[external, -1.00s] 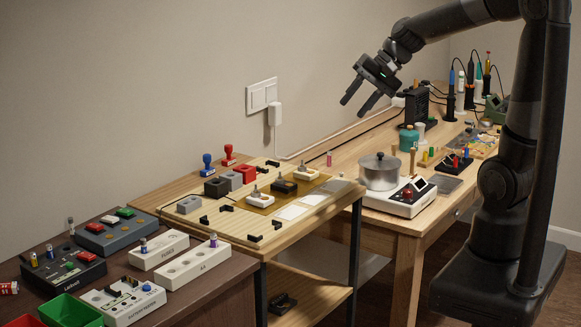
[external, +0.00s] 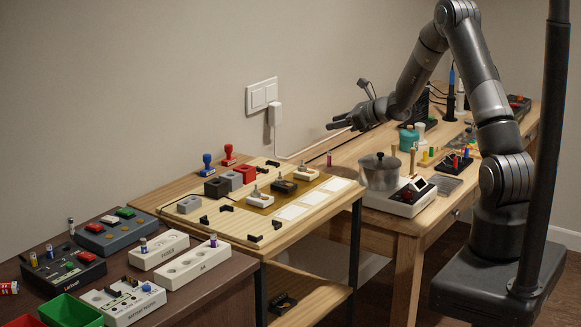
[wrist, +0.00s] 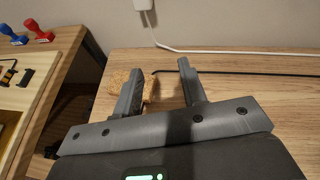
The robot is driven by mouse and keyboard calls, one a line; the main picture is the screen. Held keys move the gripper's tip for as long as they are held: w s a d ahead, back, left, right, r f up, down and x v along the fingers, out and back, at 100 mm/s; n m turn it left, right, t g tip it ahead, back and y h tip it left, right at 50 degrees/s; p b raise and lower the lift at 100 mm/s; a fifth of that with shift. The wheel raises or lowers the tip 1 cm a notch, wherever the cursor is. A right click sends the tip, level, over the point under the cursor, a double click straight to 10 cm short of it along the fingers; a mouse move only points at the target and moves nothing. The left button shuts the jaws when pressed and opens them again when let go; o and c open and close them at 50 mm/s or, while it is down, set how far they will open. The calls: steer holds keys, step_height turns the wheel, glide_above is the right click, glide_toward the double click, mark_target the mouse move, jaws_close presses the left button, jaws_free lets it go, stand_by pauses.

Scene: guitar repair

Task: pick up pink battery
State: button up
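A small pink battery (external: 329,159) stands upright near the left end of the long wooden table, close to the gap beside the lower workbench. My gripper (external: 336,122) is above the table's rear part, appearing higher than the battery in the external view. In the wrist view my gripper (wrist: 160,68) has its two fingers apart, with nothing seen held between them. I cannot make out the pink battery in the wrist view; the gripper body covers much of the table there.
A metal pot (external: 380,172) on a scale-like device and a teal jar (external: 408,138) stand to the right of the battery. The left workbench (external: 228,234) holds small blocks and stamps. A black cable (wrist: 235,72) runs along the wooden tabletop (wrist: 285,95).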

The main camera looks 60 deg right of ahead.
mark_target(329, 159)
steer(key=d+f+m, duration=0.1)
steer(key=f, duration=0.2)
steer(key=d+f+m+h, duration=0.1)
steer(key=d+f, duration=0.1)
steer(key=f, duration=0.1)
steer(key=d+f+m, duration=0.1)
steer(key=f, duration=0.1)
steer(key=shift+s+d+f, duration=0.15)
steer(key=shift+d+f, duration=0.25)
steer(key=shift+f+h, duration=0.3)
steer(key=shift+f, duration=0.55)
steer(key=x, duration=0.5)
steer(key=shift+f, duration=0.1)
steer(key=shift+c, duration=0.2)
jaws_close()
